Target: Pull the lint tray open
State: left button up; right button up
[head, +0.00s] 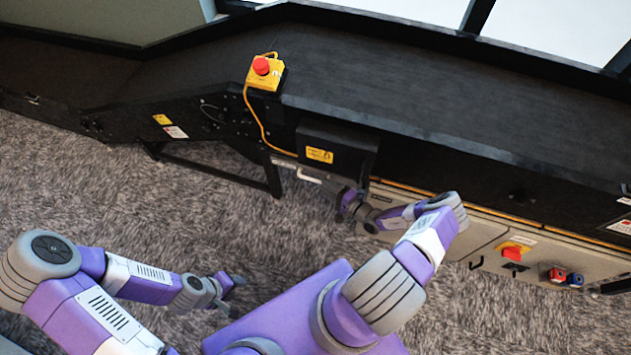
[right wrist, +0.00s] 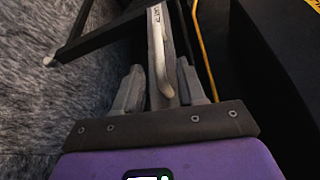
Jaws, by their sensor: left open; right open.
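The lint tray shows in the head view as a narrow light strip with a pale handle (head: 308,177) low on the machine's front, below a black box. In the right wrist view its light, labelled front (right wrist: 156,22) and grey bar handle (right wrist: 164,68) run down between my fingers. My right gripper (right wrist: 161,82) is open, with one finger on either side of the handle; I cannot tell whether they touch it. In the head view my right gripper (head: 346,201) is just right of the handle. My left gripper (head: 233,288) is open and empty above the carpet, far from the tray.
The black conveyor machine (head: 400,85) spans the back. A yellow box with a red button (head: 262,67) sits on its edge, with a yellow cable. A black support leg (head: 270,178) stands left of the tray. A red switch (head: 514,249) is at right. Carpet (head: 130,210) in front is free.

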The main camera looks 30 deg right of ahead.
aim_at(315, 180)
jog(key=b+x, duration=0.1)
jog(key=x, duration=0.5)
jog(key=shift+s+a+b, duration=0.1)
jog(key=shift+b, duration=0.25)
grip_shut()
